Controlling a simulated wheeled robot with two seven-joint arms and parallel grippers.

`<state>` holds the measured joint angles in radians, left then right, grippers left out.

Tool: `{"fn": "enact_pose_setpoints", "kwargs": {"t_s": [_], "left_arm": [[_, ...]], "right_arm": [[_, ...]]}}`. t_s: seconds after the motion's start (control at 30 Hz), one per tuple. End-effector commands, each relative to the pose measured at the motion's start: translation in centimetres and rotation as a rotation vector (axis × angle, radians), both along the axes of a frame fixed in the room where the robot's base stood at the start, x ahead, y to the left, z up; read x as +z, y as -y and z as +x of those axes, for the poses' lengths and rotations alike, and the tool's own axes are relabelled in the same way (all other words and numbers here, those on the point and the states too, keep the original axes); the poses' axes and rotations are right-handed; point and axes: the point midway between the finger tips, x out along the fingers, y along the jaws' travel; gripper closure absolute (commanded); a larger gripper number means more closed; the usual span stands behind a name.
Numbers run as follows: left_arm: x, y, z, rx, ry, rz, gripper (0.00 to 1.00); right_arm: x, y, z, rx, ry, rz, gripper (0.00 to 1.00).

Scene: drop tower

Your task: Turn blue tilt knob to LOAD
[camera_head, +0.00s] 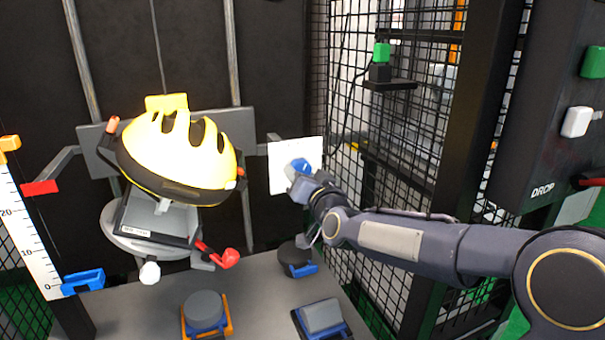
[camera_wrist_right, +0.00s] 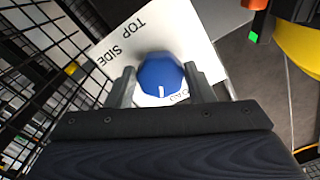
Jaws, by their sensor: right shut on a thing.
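The blue tilt knob (camera_wrist_right: 160,76) sits on a white label plate (camera_wrist_right: 192,38) and has a white pointer line. The plate reads TOP and SIDE; a third word beside the knob is partly hidden and hard to read. In the head view the knob (camera_head: 300,165) shows at the plate (camera_head: 283,180), right of the yellow helmet (camera_head: 180,150). My right gripper (camera_wrist_right: 160,88) has one finger on each side of the knob and is shut on it. In the head view my right gripper (camera_head: 304,182) covers part of the knob. My left gripper is not in view.
The helmet rests on a tilted headform mount with red clamps (camera_head: 228,259). A ruler (camera_head: 28,235) stands at left. Grey blocks (camera_head: 205,310) sit on the base plate. A wire mesh wall (camera_head: 400,130) and a DROP control box (camera_head: 550,120) are at right.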

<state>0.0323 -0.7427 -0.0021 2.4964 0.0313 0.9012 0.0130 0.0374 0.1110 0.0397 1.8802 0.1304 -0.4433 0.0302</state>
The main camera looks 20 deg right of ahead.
Motion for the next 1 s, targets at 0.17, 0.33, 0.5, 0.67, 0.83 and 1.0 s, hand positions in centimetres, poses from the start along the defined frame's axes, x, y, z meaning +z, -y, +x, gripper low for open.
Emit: {"fn": "enact_pose_setpoints", "kwargs": {"t_s": [0.17, 0.33, 0.5, 0.67, 0.83, 1.0], "left_arm": [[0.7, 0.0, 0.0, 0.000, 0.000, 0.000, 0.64], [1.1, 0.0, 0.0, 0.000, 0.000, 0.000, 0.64], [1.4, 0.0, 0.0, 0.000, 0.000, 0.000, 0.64], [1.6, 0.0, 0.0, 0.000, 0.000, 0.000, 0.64], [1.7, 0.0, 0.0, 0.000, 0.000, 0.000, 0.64], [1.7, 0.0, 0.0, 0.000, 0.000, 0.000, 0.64]], "right_arm": [[0.1, 0.1, 0.0, 0.001, -0.010, -0.161, 0.75], [0.0, 0.1, 0.0, 0.001, -0.018, -0.296, 0.75], [0.0, 0.2, 0.0, 0.000, -0.024, -0.401, 0.75], [0.0, 0.2, 0.0, 0.001, -0.028, -0.467, 0.75], [-0.1, 0.3, 0.0, 0.000, -0.029, -0.505, 0.75], [-0.1, 0.3, 0.0, 0.000, -0.030, -0.518, 0.75]]}}
